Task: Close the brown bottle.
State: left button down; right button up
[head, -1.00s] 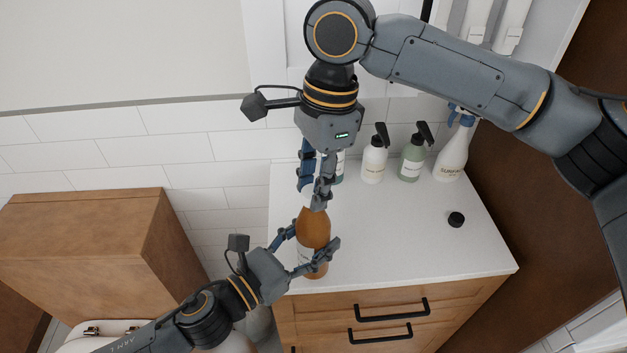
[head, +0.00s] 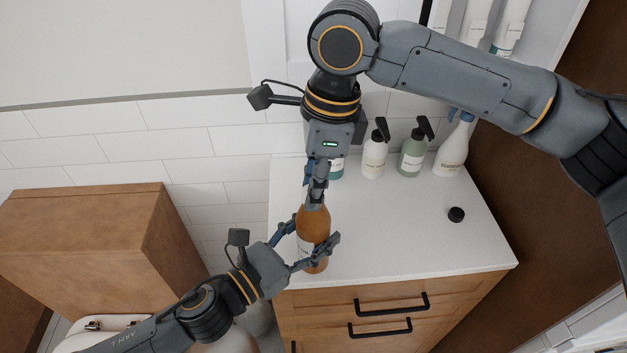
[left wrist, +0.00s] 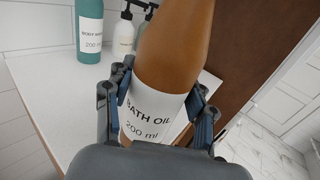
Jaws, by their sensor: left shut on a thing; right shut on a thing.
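My right gripper (head: 314,198) points down from above, shut at the bottle's top. A small black cap (head: 456,214) lies on the counter to the right, apart from both grippers.
The white counter (head: 390,225) is clear around the black cap. A teal bottle (left wrist: 90,32), a white pump bottle (head: 374,158), a green pump bottle (head: 412,157) and a white spray bottle (head: 452,155) stand along the back. A brown cabinet (head: 85,235) is at left.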

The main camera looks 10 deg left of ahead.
jog(key=shift+m, duration=1)
jog(key=o, duration=0.7)
jog(key=shift+r, duration=0.1)
jog(key=shift+r, duration=2.2)
jog(key=shift+c, duration=0.3)
